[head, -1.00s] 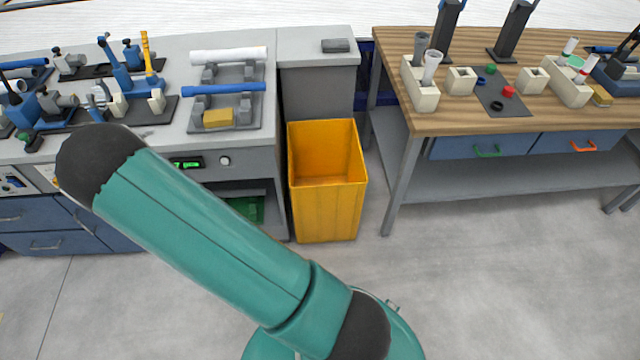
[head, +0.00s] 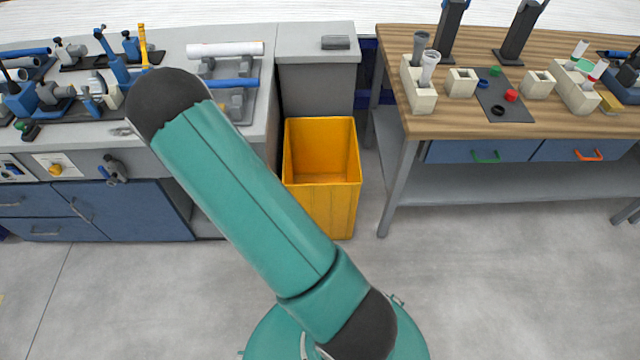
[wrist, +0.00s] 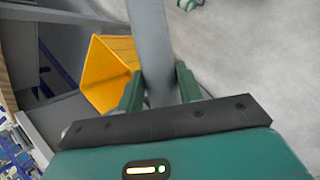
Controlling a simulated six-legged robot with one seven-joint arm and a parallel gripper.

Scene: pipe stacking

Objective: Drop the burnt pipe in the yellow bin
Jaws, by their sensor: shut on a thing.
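The yellow bin (head: 328,208) stands open and upright on the floor between the grey bench and the wooden table. It also shows in the wrist view (wrist: 101,72), left of my gripper. My gripper (wrist: 159,72) is shut on a long grey pipe (wrist: 149,28), which I take as the burnt pipe. The pipe runs up out of the wrist view between the two green fingers. It overlaps the bin's right edge in the picture; I cannot tell its height or whether it is over the opening. My gripper and the pipe are not seen in the head view.
The grey bench (head: 312,42) at the left and back holds a white pipe (head: 225,49), a blue pipe (head: 232,84) and several tools. The wooden table (head: 440,122) at the right carries beige blocks and upright pipes. The grey floor (head: 480,270) in front is clear.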

